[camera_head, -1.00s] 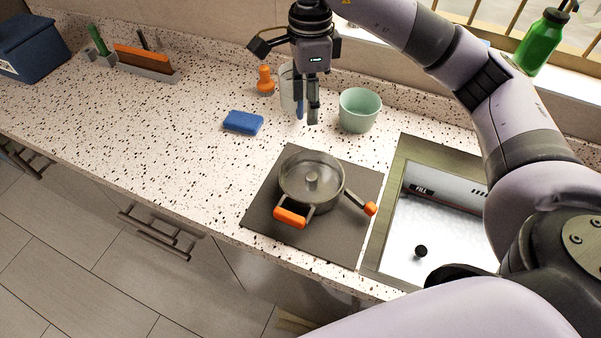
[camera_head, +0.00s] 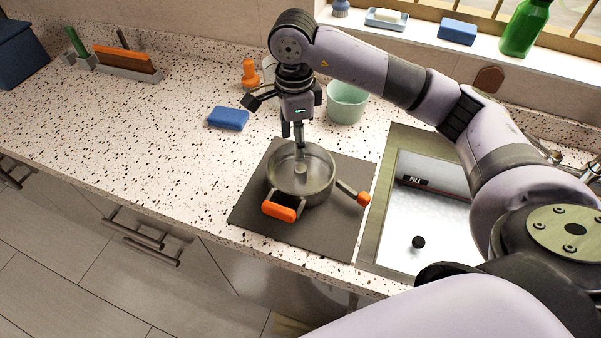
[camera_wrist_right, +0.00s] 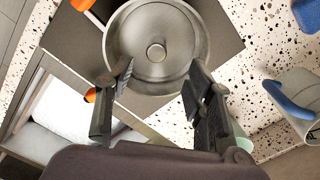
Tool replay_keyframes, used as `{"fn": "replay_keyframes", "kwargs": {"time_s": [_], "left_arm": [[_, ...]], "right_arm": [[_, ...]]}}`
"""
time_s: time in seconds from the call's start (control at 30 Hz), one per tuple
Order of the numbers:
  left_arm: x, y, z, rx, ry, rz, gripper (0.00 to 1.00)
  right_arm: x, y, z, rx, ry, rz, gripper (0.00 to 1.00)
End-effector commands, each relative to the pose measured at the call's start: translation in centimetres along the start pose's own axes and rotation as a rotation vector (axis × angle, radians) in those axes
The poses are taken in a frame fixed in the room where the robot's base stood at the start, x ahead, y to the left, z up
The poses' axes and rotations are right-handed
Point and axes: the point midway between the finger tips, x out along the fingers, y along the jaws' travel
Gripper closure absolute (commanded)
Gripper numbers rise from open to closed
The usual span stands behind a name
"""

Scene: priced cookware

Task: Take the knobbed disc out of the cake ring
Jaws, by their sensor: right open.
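The cake ring (camera_head: 318,192) is a grey metal, pan-like ring with two orange-tipped handles, standing on a dark square mat (camera_head: 342,232). The knobbed disc (camera_head: 300,178) lies inside it, with its knob upright at the centre. In the right wrist view the disc (camera_wrist_right: 178,60) fills the ring, and its round knob shows clearly. My right gripper (camera_head: 293,140) points down over the back part of the ring, open and empty. In the right wrist view its two fingers (camera_wrist_right: 161,72) are spread, with the knob slightly beyond the gap between the tips. My left gripper is not in view.
A sink (camera_head: 430,225) lies right of the mat. A green cup (camera_head: 347,104) and an orange-topped item (camera_head: 250,75) stand behind, and a blue sponge (camera_head: 229,118) lies at the back left. The counter left of the mat is clear.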

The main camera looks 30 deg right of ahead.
Motion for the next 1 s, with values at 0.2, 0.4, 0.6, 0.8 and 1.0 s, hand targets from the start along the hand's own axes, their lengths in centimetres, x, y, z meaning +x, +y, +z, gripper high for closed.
{"fn": "replay_keyframes", "kwargs": {"time_s": [0.2, 0.4, 0.6, 0.8, 1.0], "left_arm": [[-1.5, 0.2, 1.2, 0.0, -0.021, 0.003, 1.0], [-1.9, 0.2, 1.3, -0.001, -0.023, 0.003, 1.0], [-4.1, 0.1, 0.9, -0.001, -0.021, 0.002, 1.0], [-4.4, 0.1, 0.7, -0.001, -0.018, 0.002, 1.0], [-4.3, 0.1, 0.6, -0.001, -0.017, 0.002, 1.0]], "right_arm": [[3.6, 0.1, -0.1, 0.001, 0.001, 0.003, 0.51], [4.9, 0.1, -0.2, 0.002, 0.001, 0.002, 0.51], [7.4, 0.4, -0.9, 0.003, 0.002, 0.005, 0.51], [9.7, 0.3, -0.8, 0.001, 0.0, 0.0, 0.51], [9.9, 0.2, -0.8, 0.001, 0.0, -0.001, 0.51]]}}
